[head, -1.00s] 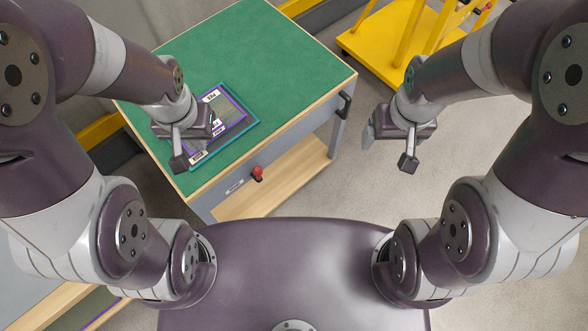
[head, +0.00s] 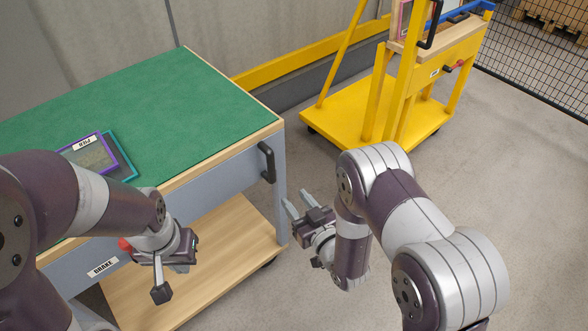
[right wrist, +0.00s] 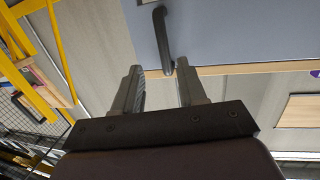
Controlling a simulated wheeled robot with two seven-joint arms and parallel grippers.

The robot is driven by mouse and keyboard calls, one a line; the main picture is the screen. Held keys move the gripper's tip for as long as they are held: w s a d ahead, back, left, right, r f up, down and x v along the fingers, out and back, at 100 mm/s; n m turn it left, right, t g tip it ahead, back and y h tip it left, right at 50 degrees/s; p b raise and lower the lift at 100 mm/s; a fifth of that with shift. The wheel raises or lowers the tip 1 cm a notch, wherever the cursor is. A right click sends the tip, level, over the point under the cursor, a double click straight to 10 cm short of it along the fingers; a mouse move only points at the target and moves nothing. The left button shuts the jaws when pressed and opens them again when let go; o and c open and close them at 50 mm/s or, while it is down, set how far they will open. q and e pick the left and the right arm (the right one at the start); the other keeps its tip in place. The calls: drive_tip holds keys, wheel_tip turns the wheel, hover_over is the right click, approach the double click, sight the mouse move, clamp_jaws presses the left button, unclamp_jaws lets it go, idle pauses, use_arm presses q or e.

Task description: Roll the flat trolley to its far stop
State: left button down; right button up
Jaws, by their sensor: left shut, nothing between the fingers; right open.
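The flat trolley has a green top (head: 185,110), grey sides and a wooden lower shelf (head: 190,265). It stands at the left in the head view. A black handle (head: 267,162) sits at its right end; it also shows in the right wrist view (right wrist: 163,40). My right gripper (head: 297,202) is open and empty, apart from the handle, with its fingers pointing toward the trolley. In the right wrist view, the handle is beyond and between the fingertips (right wrist: 160,75). My left gripper (head: 161,290) is shut and empty at the trolley's front, beside a partly hidden red knob (head: 124,244).
A label (head: 102,268) is below the red knob. Purple and teal flat panels (head: 122,160) lie on the green top. A yellow wheeled stand (head: 350,105) is behind at the right. A yellow rail (head: 300,62) runs along the wall. Open floor (head: 520,200) is at the right.

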sight(273, 165)
use_arm(q)
drive_tip(key=shift+a+f+b, duration=0.15)
drive_tip(key=shift+f+b, duration=0.35)
drive_tip(key=shift+f, duration=0.05)
drive_tip(key=shift+a+f+b, duration=0.15)
drive_tip(key=shift+f+b, duration=0.35)
use_arm(e)
drive_tip(key=shift+t, duration=0.5)
drive_tip(key=x, duration=0.4)
drive_tip(key=r+x, duration=0.1)
drive_tip(key=x, duration=0.3)
drive_tip(key=r+x, duration=0.1)
drive_tip(key=x, duration=0.4)
drive_tip(key=shift+s+a, duration=0.15)
drive_tip(key=shift+a, duration=0.15)
clamp_jaws()
